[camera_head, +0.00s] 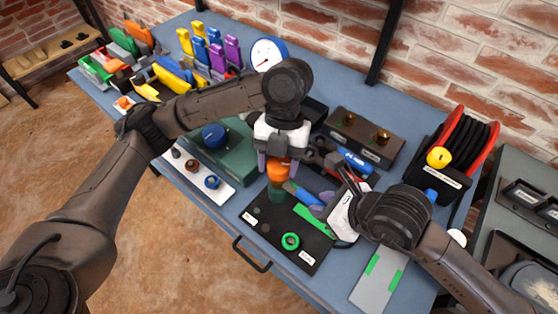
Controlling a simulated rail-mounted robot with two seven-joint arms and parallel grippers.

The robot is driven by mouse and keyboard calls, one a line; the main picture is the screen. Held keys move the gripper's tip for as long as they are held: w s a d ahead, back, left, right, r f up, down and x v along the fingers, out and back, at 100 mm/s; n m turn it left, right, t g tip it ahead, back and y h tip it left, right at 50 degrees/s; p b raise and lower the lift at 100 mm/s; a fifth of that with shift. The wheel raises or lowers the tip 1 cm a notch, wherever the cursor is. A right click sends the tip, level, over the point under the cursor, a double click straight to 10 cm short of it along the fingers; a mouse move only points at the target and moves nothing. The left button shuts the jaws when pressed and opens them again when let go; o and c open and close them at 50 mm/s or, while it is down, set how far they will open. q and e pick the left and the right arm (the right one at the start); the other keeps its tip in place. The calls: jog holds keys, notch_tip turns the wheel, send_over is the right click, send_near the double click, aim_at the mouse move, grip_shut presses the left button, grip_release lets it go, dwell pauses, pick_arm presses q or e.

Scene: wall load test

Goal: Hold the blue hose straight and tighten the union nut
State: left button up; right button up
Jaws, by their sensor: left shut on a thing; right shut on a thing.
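My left gripper (278,165) points down over the front of the bench and is shut on an orange piece (278,173), which seems to be the union nut. The orange piece sits on top of a dark green upright part (277,190). A short blue length (299,194), apparently the hose, runs from beside that part toward the right. My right gripper (320,204) comes in from the right, low over the black board, and is shut at the right end of this blue length. Its fingers partly hide the grip.
A black board (265,228) with a green ring (290,241) lies below the grippers. A blue-handled tool (355,162) lies behind my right gripper. A hose reel (462,150), gauge (268,54) and colored bins (100,66) crowd the bench. A drawer handle (250,255) projects in front.

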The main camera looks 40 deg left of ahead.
pick_arm(q)
jog(key=m+y, duration=0.2)
jog(key=m, duration=0.4)
jog(key=shift+m, duration=0.3)
dwell(0.3)
jog(key=o, duration=0.9)
jog(key=v, duration=1.2)
jog(key=shift+d, duration=0.2)
jog(key=shift+w, duration=0.1)
